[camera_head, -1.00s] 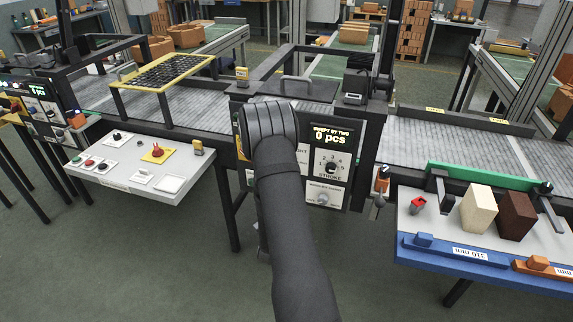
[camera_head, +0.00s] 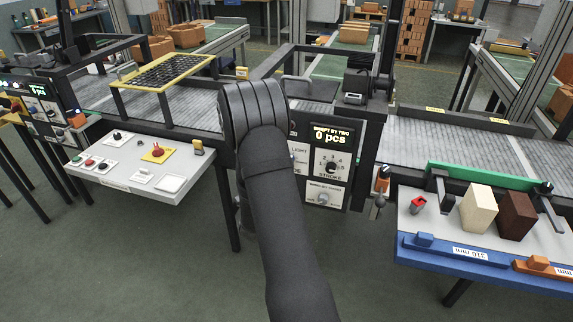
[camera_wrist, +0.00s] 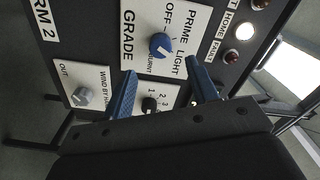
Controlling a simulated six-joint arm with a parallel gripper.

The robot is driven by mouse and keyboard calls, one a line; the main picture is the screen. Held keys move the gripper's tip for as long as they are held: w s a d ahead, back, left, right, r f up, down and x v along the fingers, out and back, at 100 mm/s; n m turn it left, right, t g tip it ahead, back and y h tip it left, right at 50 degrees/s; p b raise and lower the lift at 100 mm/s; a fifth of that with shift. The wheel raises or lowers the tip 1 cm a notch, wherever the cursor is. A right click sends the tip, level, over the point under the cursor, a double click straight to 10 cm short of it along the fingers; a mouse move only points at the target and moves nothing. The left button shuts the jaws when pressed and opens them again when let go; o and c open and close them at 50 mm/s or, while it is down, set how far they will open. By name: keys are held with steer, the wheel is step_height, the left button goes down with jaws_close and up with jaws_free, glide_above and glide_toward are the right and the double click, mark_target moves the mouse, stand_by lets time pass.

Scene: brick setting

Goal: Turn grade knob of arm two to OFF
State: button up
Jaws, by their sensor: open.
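The blue grade knob (camera_wrist: 160,45) shows in the wrist view on a white plate marked GRADE, with PRIME, LIGHT, OFF and BURNT around it. Which word its pointer faces I cannot tell. The label ARM 2 (camera_wrist: 45,20) is at the panel's upper left there. My gripper (camera_wrist: 161,66) is open, its two blue fingers apart and empty. The knob shows between and just beyond the fingertips, with no contact visible. In the head view my arm hides the gripper and the grade knob.
On the same panel are a grey wind-by-hand knob (camera_wrist: 83,95), a black stroke knob (camera_wrist: 149,104) and a lit white home lamp (camera_wrist: 245,31). In the head view, the display (camera_head: 331,135) reads 0 pcs. A control desk (camera_head: 125,184) stands left; a blue-edged bench (camera_head: 455,252) stands right.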

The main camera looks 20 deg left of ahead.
steer(key=w, duration=0.7)
steer(key=shift+w, duration=0.4)
steer(key=c, duration=1)
steer(key=shift+o, duration=0.2)
steer(key=shift+n, duration=0.3)
steer(key=n, duration=2.1)
steer(key=shift+d, duration=0.1)
steer(key=shift+n, duration=0.3)
